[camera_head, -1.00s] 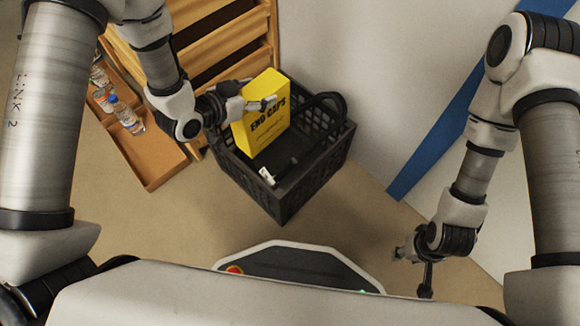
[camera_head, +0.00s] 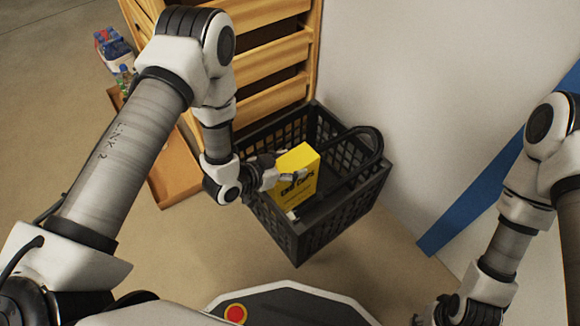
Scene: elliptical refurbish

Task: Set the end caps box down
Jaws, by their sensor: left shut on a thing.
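The yellow end caps box (camera_head: 299,178) is upright inside the black basket, near the basket's left side. Its lettering faces me, and its lower part sits below the basket rim. My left gripper (camera_head: 285,178) is shut on the end caps box, with its fingers at the box's upper part. I cannot tell whether the box's base touches the basket floor. The black basket (camera_head: 340,213) stands on the floor with its handle folded over the right side. My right gripper (camera_head: 432,312) is at the bottom edge, partly cut off, and its jaws cannot be made out.
A wooden shelf unit (camera_head: 270,72) stands behind the basket. A low wooden shelf (camera_head: 172,178) is at left, with bottles and packs (camera_head: 113,47) beyond it. A white wall (camera_head: 420,70) with a blue stripe (camera_head: 470,200) closes the right. Floor is clear in front-left.

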